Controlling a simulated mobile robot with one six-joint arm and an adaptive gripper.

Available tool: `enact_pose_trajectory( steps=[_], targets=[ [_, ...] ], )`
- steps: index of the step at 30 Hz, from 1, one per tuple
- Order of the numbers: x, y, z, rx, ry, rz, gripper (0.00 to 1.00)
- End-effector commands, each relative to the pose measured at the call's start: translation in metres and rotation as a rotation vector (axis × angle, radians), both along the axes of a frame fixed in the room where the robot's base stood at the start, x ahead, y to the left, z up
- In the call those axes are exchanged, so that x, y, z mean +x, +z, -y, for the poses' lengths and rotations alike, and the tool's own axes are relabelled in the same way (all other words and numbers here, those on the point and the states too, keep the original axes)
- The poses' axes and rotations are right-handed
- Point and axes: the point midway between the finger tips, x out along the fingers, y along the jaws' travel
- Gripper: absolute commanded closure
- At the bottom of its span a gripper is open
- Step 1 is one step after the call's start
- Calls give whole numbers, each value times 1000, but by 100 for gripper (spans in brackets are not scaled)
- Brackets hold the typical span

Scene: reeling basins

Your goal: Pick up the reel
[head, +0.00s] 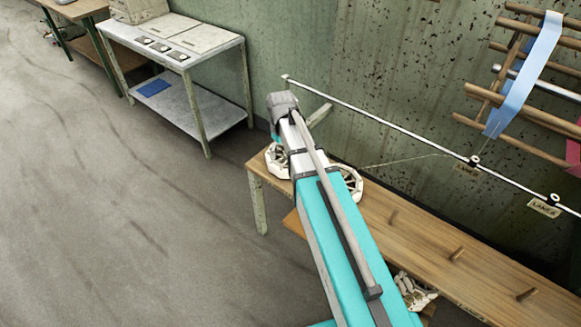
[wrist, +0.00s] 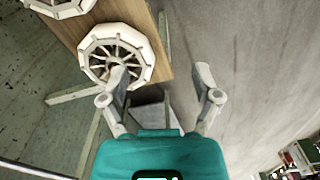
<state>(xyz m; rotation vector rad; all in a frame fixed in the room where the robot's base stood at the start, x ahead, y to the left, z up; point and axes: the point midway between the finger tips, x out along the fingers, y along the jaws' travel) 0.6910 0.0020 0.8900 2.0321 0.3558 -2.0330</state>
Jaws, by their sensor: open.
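Two white, spoked reels show in the head view at the far end of a wooden bench (head: 385,215): the left reel (head: 276,160) and the right reel (head: 350,182), both partly hidden by my arm. In the wrist view one whole reel (wrist: 116,56) lies at the bench edge, and another reel (wrist: 60,5) is cut off at the top left. My gripper (wrist: 161,82) is open, with nothing between its fingers. Its left finger overlaps the whole reel's lower right rim in the picture; I cannot tell whether they touch. The gripper is not distinguishable in the head view.
Bare pegs (head: 456,254) stand along the bench. A thin white rail (head: 400,136) with lane labels runs above it, and a rack (head: 520,120) with blue cloth hangs behind. A white table (head: 180,45) stands at back left. The floor at left is clear.

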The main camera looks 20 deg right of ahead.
Motion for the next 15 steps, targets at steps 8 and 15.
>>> enact_pose_trajectory(
  steps=[8,15],
  targets=[
    [79,-63,2,0,158,0,19],
    [118,-89,3,0,255,0,19]
  ],
)
